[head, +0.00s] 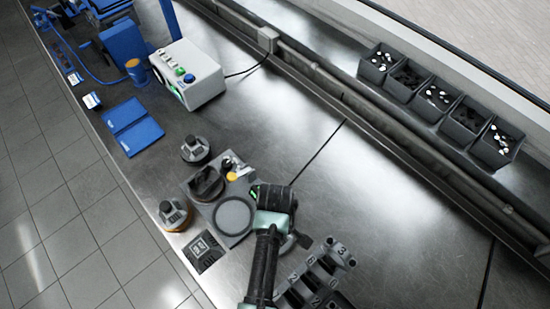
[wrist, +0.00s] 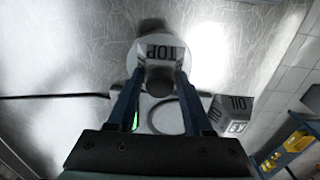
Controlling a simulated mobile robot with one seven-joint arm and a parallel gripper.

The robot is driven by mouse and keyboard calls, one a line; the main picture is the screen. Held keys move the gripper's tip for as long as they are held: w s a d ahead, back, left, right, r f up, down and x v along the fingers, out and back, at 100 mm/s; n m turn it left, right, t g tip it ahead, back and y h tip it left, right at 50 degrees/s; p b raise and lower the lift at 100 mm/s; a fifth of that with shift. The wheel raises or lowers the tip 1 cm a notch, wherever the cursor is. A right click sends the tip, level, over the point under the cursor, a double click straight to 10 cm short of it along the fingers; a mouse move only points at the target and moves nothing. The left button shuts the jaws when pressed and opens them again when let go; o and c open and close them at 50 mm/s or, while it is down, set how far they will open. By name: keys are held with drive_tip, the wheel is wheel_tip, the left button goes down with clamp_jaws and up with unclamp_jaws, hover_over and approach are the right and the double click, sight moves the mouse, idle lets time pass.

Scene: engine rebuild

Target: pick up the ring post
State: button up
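In the wrist view, a short dark round post (wrist: 160,82) stands between the two fingertips of my gripper (wrist: 160,75). I take it for the ring post. A pale round disc (wrist: 147,40) marked TOP lies just beyond the fingertips. The fingers flank the post closely; I cannot tell whether they touch it. In the head view, my gripper (head: 255,192) is low over the bench, beside the grey plate (head: 228,240). The hand hides the fingertips and the post there.
A dark round part (head: 207,183) sits on the plate. Knobbed parts stand beside it (head: 195,149) (head: 174,214). A numbered rack (head: 318,272) is close to my arm. Several bins (head: 437,98) line the back. A control box (head: 188,74) stands farther up; bench to the right is clear.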

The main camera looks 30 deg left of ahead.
drive_tip(key=c, duration=0.7)
clamp_jaws()
drive_tip(key=shift+s+f, duration=0.1)
drive_tip(key=shift+s, duration=0.1)
